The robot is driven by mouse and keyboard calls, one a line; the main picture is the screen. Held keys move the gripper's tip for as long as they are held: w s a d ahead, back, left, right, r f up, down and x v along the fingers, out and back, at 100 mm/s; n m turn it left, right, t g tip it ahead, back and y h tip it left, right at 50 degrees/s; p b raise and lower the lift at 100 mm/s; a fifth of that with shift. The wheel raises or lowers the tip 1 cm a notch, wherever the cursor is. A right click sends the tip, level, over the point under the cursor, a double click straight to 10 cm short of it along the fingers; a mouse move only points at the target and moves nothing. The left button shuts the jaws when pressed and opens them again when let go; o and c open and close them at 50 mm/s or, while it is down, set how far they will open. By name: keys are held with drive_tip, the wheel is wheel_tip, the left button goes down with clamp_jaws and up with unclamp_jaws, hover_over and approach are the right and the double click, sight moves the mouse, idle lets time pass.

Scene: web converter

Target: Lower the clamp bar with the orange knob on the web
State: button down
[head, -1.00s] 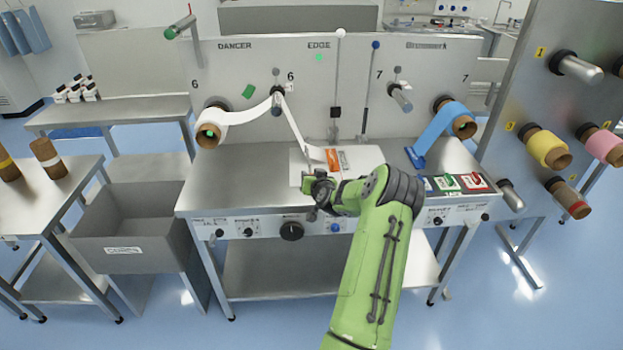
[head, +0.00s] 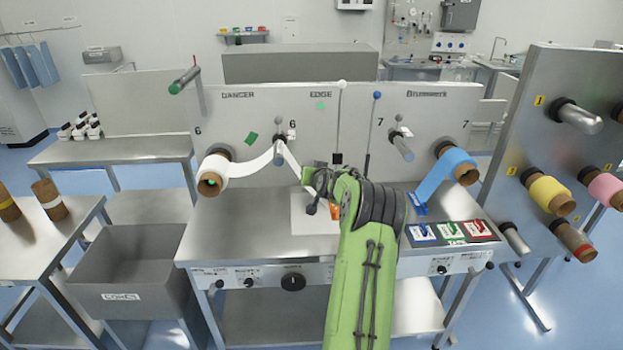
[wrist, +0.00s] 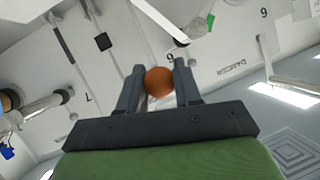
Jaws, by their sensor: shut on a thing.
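The orange knob (wrist: 158,84) is a round ball between the two fingers of my gripper (wrist: 158,70) in the wrist view. My gripper is shut on it. The white web (head: 291,160) runs from the white roll (head: 214,172) over a roller and slants down behind my gripper. An orange patch (head: 335,211) shows beside my arm on the plate.
Two upright rods stand behind my gripper, one with a white ball (head: 342,84) and one with a blue ball (head: 377,95). A blue roll (head: 452,165) and several colored cards (head: 450,232) are on the right. The table (head: 240,222) is bare left of the plate.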

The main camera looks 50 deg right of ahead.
idle(0.3)
drive_tip(key=c, duration=0.8)
unclamp_jaws()
drive_tip(key=shift+w+d, duration=0.1)
drive_tip(key=b+v, duration=0.3)
drive_tip(key=v, duration=1.3)
drive_tip(key=shift+b, duration=0.4)
drive_tip(key=shift+d, duration=0.1)
